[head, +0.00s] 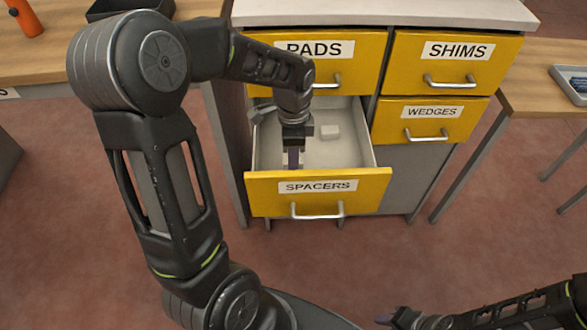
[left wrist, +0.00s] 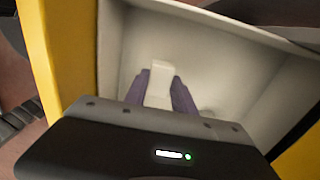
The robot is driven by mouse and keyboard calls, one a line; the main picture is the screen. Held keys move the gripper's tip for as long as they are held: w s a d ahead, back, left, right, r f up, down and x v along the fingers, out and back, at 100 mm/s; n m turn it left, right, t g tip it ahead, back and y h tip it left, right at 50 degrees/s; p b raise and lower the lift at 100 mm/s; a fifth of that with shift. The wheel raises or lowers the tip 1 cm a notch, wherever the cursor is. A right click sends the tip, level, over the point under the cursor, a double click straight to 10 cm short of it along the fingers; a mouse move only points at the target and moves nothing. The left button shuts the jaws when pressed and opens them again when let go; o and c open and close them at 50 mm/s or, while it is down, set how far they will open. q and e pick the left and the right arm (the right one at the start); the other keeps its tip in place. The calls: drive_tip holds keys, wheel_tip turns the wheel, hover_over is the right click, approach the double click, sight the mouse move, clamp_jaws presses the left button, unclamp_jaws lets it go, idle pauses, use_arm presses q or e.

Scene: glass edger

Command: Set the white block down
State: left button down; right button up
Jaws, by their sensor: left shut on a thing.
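The white block (left wrist: 158,88) is held between the two purple fingers of my left gripper in the left wrist view. My left gripper (head: 294,160) is shut on it, reaching down inside the open SPACERS drawer (head: 262,153). In the head view the fingers and wrist mostly hide the held block. I cannot tell whether its underside touches the drawer floor. A second pale block (head: 330,131) lies in the drawer, right of and behind the gripper. My right gripper (head: 387,318) shows only partly at the bottom right, away from the cabinet.
The drawer front (head: 318,188) and side walls surround my left gripper closely. The PADS drawer (head: 330,60), SHIMS drawer (head: 450,64) and WEDGES drawer (head: 430,120) are closed. A wooden table (head: 545,75) stands at right, with a grey tray (head: 570,86). Another table stands at left.

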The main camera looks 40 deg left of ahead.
use_arm(q)
drive_tip(key=shift+f, duration=0.65)
drive_tip(key=shift+f+b, duration=0.35)
drive_tip(key=shift+f, duration=1.55)
drive_tip(key=shift+f, duration=0.2)
drive_tip(key=c, duration=1)
unclamp_jaws()
drive_tip(key=shift+c, duration=0.2)
drive_tip(key=shift+r, duration=0.4)
wheel_tip(320, 180, up, 12)
drive_tip(key=shift+f+p, duration=0.15)
drive_tip(key=shift+p, duration=0.85)
